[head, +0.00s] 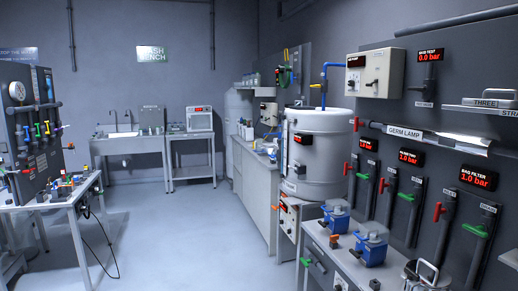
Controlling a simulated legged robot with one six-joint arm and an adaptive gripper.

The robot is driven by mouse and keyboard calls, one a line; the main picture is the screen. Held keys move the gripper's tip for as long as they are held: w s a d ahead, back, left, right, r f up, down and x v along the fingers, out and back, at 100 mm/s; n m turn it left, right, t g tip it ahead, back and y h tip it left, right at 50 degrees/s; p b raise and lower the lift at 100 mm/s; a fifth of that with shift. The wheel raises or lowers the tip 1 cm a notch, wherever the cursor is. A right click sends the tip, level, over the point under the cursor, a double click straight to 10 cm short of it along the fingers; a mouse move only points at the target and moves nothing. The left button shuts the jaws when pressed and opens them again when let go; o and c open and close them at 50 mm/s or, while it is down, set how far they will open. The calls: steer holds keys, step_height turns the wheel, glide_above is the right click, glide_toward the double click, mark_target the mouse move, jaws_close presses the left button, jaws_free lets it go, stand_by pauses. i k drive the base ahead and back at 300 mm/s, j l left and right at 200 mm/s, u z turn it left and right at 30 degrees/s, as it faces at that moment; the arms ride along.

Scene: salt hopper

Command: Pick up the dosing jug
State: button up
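I cannot pick out the dosing jug for certain in the head view. Several small pale containers (246,129) stand on the long counter at the middle, too small to tell apart. A shiny metal vessel (426,276) with a handle on top sits at the bottom right, cut off by the frame edge; I cannot tell what it is. My gripper is not in view.
The grey floor (160,245) is open through the middle. A table with valves (75,195) stands left, with a cable hanging to the floor. A large white tank (320,155), blue pumps (371,248) and a wall panel with valve handles line the right. A sink bench (122,143) is at the back.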

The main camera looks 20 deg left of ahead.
mark_target(258, 141)
steer(key=i+j+u, duration=0.7)
steer(key=i+j, duration=0.15)
steer(key=i+j+u, duration=0.35)
steer(key=i, duration=0.15)
steer(key=i+u, duration=0.35)
steer(key=i, duration=2.25)
steer(key=i+j, duration=0.15)
steer(key=i, duration=2)
steer(key=i+l+z, duration=0.1)
steer(key=i+z, duration=0.65)
steer(key=i, duration=0.2)
steer(key=i+j+z, duration=0.25)
steer(key=i+z, duration=0.5)
steer(key=i+j+z, duration=0.1)
steer(key=i+z, duration=0.25)
steer(key=i, duration=0.15)
